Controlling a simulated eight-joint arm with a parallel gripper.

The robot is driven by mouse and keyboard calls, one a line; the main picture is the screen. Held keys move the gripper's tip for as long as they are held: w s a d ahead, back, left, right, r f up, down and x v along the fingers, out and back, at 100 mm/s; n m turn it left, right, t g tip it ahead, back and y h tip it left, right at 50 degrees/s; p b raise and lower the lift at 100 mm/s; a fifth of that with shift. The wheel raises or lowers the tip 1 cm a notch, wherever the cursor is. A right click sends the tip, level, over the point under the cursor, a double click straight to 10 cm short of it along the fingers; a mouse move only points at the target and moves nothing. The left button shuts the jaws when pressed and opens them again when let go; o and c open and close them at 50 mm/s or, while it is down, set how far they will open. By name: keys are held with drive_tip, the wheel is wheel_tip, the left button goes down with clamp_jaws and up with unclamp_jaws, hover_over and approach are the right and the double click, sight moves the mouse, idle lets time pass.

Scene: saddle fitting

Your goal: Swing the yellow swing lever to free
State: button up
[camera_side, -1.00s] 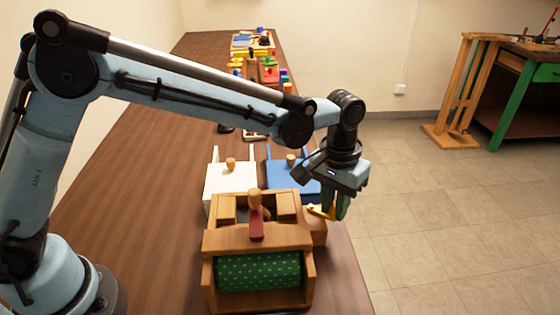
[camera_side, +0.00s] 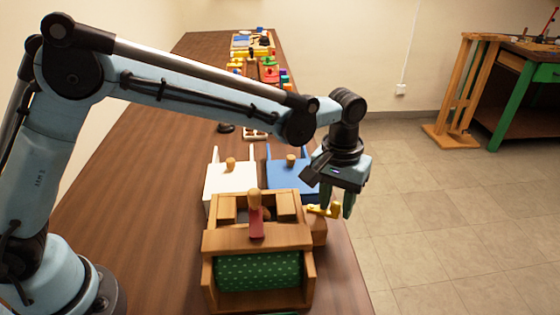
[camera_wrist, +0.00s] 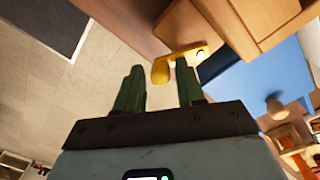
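The yellow swing lever (camera_side: 320,210) sticks out from the right side of the wooden fixture (camera_side: 222,240), with an upright knob at its outer end. In the wrist view the lever (camera_wrist: 184,56) runs from a pivot on the wooden edge to its rounded knob. My gripper (camera_side: 336,207) is open at the lever's outer end, with the knob between its two green fingers in the side view. In the wrist view my gripper (camera_wrist: 159,66) shows a clear gap between the fingers, with the knob just beyond the tips. I cannot tell whether a finger touches the lever.
The fixture carries a red lever with a wooden knob (camera_side: 256,218) and a green dotted roll (camera_side: 258,271). A white box (camera_side: 232,180) and a blue box (camera_side: 290,175) stand behind it. Several coloured items lie farther back. Open floor is right of the table.

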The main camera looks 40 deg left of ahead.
sight(333, 202)
drive_tip(key=shift+o, duration=0.5)
wheel_tip(333, 202, up, 12)
drive_tip(key=shift+a, duration=0.3)
drive_tip(key=shift+s, duration=0.1)
drive_tip(key=s+a+r+t, duration=0.1)
drive_tip(key=s+a+t, duration=0.15)
drive_tip(key=a, duration=0.35)
drive_tip(key=s+a+r+t, duration=0.1)
drive_tip(key=s+a, duration=0.2)
drive_tip(key=a, duration=0.4)
drive_tip(key=s+a+f+m+t, duration=0.1)
drive_tip(key=s+a+f+t, duration=0.2)
drive_tip(key=s+a+f, duration=0.3)
drive_tip(key=s+a, duration=0.2)
drive_tip(key=s, duration=0.1)
drive_tip(key=shift+a+f+t+y, duration=0.2)
drive_tip(key=shift+t+y, duration=0.1)
drive_tip(key=shift+t, duration=0.05)
